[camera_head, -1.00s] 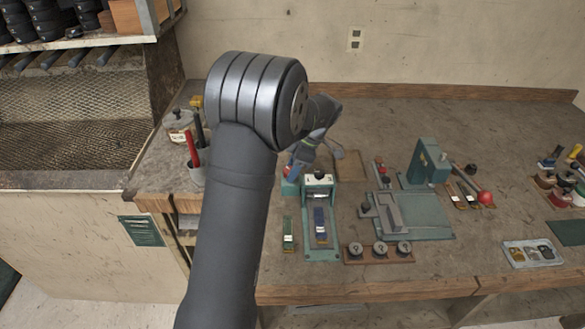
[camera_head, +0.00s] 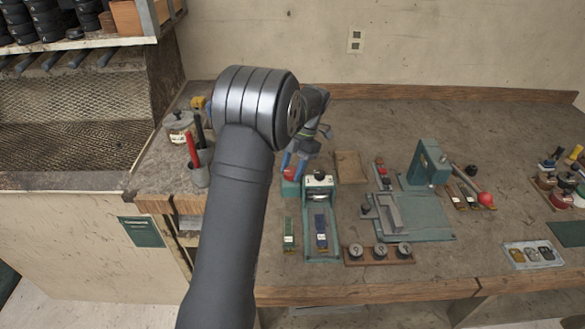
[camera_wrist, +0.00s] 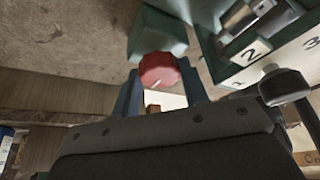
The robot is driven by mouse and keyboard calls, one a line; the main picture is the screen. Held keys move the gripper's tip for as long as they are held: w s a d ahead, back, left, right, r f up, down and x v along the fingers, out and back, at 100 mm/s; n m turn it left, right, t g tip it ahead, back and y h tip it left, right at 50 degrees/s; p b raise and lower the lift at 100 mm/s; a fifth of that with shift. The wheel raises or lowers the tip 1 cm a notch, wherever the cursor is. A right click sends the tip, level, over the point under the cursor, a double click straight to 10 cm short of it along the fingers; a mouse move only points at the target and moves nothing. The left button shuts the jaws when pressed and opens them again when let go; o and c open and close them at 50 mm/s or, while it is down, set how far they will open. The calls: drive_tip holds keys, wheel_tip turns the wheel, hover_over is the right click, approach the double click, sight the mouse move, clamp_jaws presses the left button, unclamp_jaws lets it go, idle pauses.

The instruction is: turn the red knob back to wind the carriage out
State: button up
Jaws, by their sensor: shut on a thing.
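The red knob (camera_wrist: 158,70) sits on a green block at the left of the green stitcher (camera_head: 320,182). The knob also shows small in the head view (camera_head: 290,174). My gripper (camera_wrist: 160,82) has its blue fingers on both sides of the knob and is shut on it. In the head view, my gripper (camera_head: 295,163) comes down on the knob from behind. The carriage, with a dark blue piece (camera_head: 321,232) on it, lies on the stitcher's green bed in front of the head. The white face with the number 2 shows in the wrist view.
A small green strip (camera_head: 289,233) lies left of the bed. A brown rack with several round dials (camera_head: 380,253) stands to its right. A larger green press (camera_head: 428,165) with a red-ball lever is further right. A cup of pens (camera_head: 199,174) stands at the left.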

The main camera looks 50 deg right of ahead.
drive_tip(key=shift+n, duration=0.3)
drive_tip(key=o, duration=1)
drive_tip(key=shift+c, duration=0.2)
drive_tip(key=v, duration=1.7)
drive_tip(key=shift+w+d+r, duration=0.15)
drive_tip(key=shift+w, duration=0.05)
drive_tip(key=x, duration=1.7)
drive_tip(key=shift+s+f, duration=0.15)
drive_tip(key=shift+f, duration=0.05)
